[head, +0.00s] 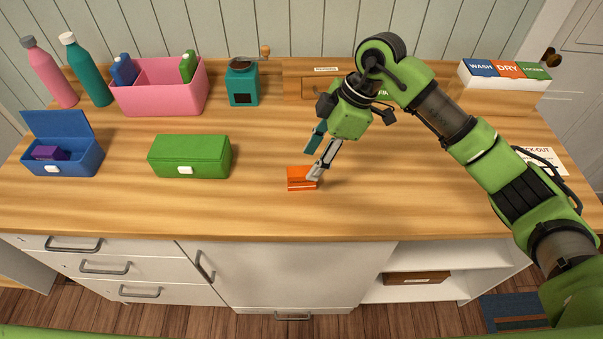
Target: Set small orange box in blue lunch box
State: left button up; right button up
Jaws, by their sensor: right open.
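The small orange box (299,180) lies on the wooden counter near its front edge, right of the middle of the row of lunch boxes. My right gripper (313,165) is open just above and at it. One finger reaches down at the box's right end and partly covers it; the other is farther up and left. I cannot tell whether the finger touches the box. The blue lunch box (62,170) stands at the left of the counter with its lid raised. A small purple box (48,153) is inside it. My left gripper is not in view.
A closed green lunch box (190,157) stands between the blue lunch box and the orange box. Behind are a pink divided bin (160,100), two bottles (88,70), a teal grinder (242,82) and a wash/dry box (503,95). The front middle counter is clear.

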aim_at(303, 171)
jog(key=shift+w+a+f, duration=0.1)
jog(key=shift+a+f, duration=0.1)
jog(key=shift+f, duration=0.35)
jog(key=shift+w+a+f, duration=0.1)
jog(key=shift+f, duration=0.15)
jog(key=p+x, duration=0.2)
jog(key=shift+w+a+f, duration=0.15)
jog(key=shift+a+f, duration=0.05)
jog(key=shift+a, duration=0.05)
jog(key=shift+x, duration=1.15)
jog(key=shift+w+f, duration=0.1)
jog(key=shift+f, duration=0.1)
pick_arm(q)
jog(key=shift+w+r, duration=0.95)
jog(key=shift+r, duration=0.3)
pick_arm(e)
grip_shut()
